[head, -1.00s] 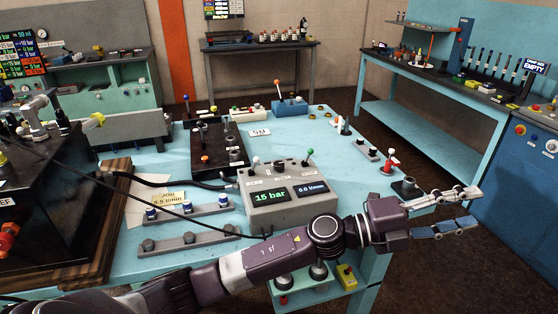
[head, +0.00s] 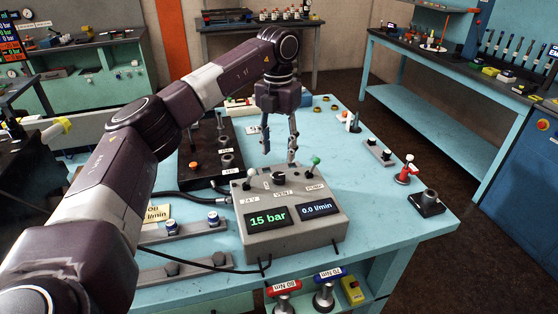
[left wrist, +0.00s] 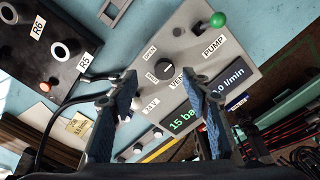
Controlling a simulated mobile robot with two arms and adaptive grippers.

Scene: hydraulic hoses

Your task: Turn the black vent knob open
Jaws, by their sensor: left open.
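The black vent knob (head: 278,179) sits on top of a grey control box (head: 300,232), between a white-tipped 24 V lever (head: 250,173) and a green-tipped pump lever (head: 314,162). The box displays read 15 bar and 0.0 l/min. My left gripper (head: 279,158) points down just above and behind the knob, open and empty. In the left wrist view the knob (left wrist: 166,68) lies ahead of the spread fingers (left wrist: 163,98), apart from them. My right gripper is not in view.
A black block with ports (head: 205,160) stands left of the box. A red-topped fitting (head: 406,172) and a black socket (head: 428,203) stand on the right of the blue table.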

